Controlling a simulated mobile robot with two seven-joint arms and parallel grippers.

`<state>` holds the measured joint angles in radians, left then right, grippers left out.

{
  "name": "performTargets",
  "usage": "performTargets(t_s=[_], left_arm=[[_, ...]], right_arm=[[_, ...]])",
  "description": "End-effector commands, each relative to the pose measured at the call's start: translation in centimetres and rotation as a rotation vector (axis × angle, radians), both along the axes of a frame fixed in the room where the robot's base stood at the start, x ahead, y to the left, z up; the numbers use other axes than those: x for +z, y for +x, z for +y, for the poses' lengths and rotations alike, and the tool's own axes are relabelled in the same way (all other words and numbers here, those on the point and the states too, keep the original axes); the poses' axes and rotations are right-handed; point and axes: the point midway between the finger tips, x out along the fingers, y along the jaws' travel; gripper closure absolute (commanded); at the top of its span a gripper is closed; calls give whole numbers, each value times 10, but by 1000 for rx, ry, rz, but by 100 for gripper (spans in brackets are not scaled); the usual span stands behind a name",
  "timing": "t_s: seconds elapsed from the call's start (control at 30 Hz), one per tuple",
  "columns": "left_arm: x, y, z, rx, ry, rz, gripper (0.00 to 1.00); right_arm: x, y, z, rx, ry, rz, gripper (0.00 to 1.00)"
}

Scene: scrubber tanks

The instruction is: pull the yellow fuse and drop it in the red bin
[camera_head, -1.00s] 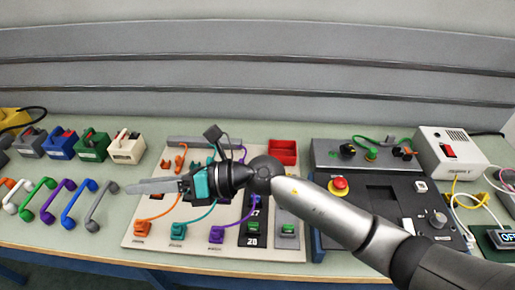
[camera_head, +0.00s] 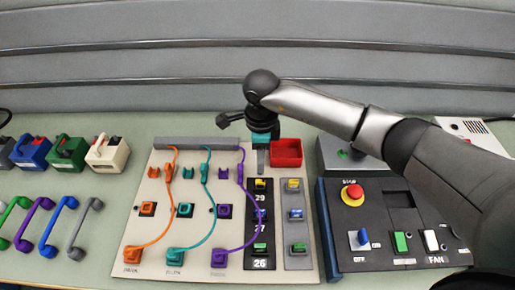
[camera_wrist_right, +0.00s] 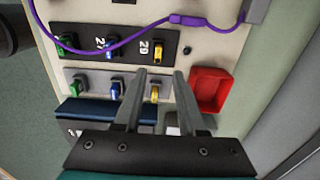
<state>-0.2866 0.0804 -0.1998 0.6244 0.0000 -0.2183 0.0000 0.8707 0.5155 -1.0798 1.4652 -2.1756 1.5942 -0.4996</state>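Two yellow fuses show on the panel. One sits at the top of the black strip (camera_head: 260,183) by the number 29, and it also shows in the right wrist view (camera_wrist_right: 158,50). The red bin (camera_head: 286,152) stands at the panel's back right corner and shows right of the fingers in the wrist view (camera_wrist_right: 210,90). My right gripper (camera_wrist_right: 160,74) points down, open and empty, near the yellow fuses. My left gripper is out of view.
Blue and green fuses sit in the same strips. Orange, teal and purple cables (camera_head: 205,205) run over the panel's left part. A control box with a red button (camera_head: 352,194) stands at right. Coloured handles (camera_head: 45,225) and boxes (camera_head: 65,153) lie at left.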

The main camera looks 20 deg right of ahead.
Motion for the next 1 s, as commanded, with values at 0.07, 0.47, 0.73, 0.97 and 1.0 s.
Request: performTargets(t_s=[0.07, 0.47, 0.73, 0.97, 1.0], left_arm=[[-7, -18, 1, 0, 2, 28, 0], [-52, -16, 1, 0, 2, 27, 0], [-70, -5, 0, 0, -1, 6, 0], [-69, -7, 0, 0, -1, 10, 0], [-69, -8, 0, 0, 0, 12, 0]], right_arm=[[-9, -1, 1, 0, 2, 2, 60], [-66, 0, 1, 0, 3, 0, 60], [-87, 0, 1, 0, 3, 0, 60], [-86, 0, 1, 0, 3, 0, 60], [-86, 0, 1, 0, 3, 0, 60]])
